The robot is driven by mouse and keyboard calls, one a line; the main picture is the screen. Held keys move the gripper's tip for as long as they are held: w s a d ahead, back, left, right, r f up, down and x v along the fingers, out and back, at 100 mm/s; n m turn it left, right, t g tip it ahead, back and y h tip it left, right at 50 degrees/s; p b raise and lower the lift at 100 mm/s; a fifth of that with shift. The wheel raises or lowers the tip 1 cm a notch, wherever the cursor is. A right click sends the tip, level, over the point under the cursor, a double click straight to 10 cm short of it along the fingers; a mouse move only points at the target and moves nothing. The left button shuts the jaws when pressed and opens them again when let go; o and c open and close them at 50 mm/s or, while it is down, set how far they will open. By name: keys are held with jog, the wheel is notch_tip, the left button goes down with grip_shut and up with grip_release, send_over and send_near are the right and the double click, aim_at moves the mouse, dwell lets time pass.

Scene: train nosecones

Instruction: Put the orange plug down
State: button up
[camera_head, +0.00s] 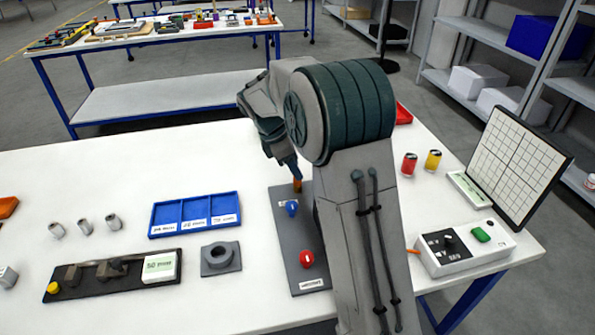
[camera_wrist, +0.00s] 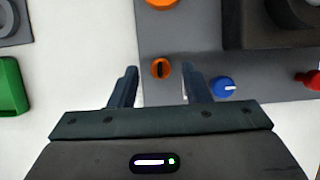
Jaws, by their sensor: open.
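The orange plug (camera_wrist: 160,68) stands on the grey board (camera_wrist: 185,47) near its edge. It has a dark slot on top. My gripper (camera_wrist: 161,78) is open, with one finger on each side of the plug's place in the wrist view and a gap to either side. In the head view the orange plug (camera_head: 297,185) shows just below the fingers, upright on the board; I cannot tell how far down the fingers reach around it. A blue plug (camera_head: 291,208) and a red plug (camera_head: 306,259) stand on the same board, nearer the front.
A blue tray (camera_head: 194,231) with three compartments and a grey ring block (camera_head: 220,258) lie left of the board. A control box (camera_head: 464,246) and a gridded panel (camera_head: 518,165) stand to the right, with red and yellow cans (camera_head: 409,164) behind. The table's left part has free room.

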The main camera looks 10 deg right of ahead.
jog(key=v, duration=0.8)
jog(key=s+d+f+m+t+y, duration=0.1)
jog(key=s+d+m+y, duration=0.1)
jog(key=s+m, duration=0.7)
jog(key=s+d+f+m+t+y, duration=0.1)
jog(key=s+m, duration=0.8)
jog(key=s, duration=1)
jog(key=shift+s+d+f+t+y, duration=0.25)
jog(key=shift+d+f+t+y, duration=0.25)
jog(key=shift+y, duration=0.3)
jog(key=shift+r, duration=0.15)
